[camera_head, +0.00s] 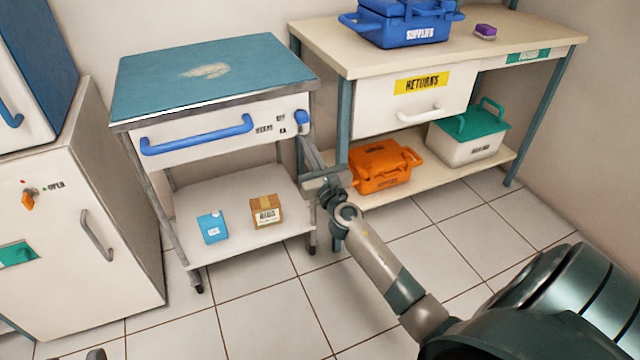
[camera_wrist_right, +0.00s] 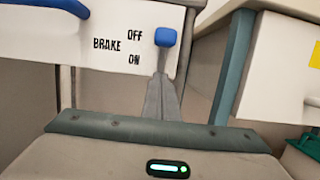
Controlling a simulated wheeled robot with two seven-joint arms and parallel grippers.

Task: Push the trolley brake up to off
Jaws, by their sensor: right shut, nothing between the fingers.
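The trolley (camera_head: 222,136) has a blue top and a white front panel. Its brake knob (camera_head: 302,117) is a small blue piece at the right end of that panel. In the right wrist view the brake knob (camera_wrist_right: 165,37) is level with the OFF label (camera_wrist_right: 134,35) and above the ON label (camera_wrist_right: 134,59). My right gripper (camera_head: 304,141) is shut and empty, pointing up just below the knob. The fingertips (camera_wrist_right: 162,76) show under the knob; whether they touch it I cannot tell. My left gripper is not recognisable in view.
A blue handle (camera_head: 195,135) runs along the trolley front. A blue carton (camera_head: 213,228) and a brown box (camera_head: 266,211) sit on its lower shelf. A bench (camera_head: 330,50) with an orange case (camera_head: 383,167) stands at right, a white cabinet (camera_head: 75,200) at left.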

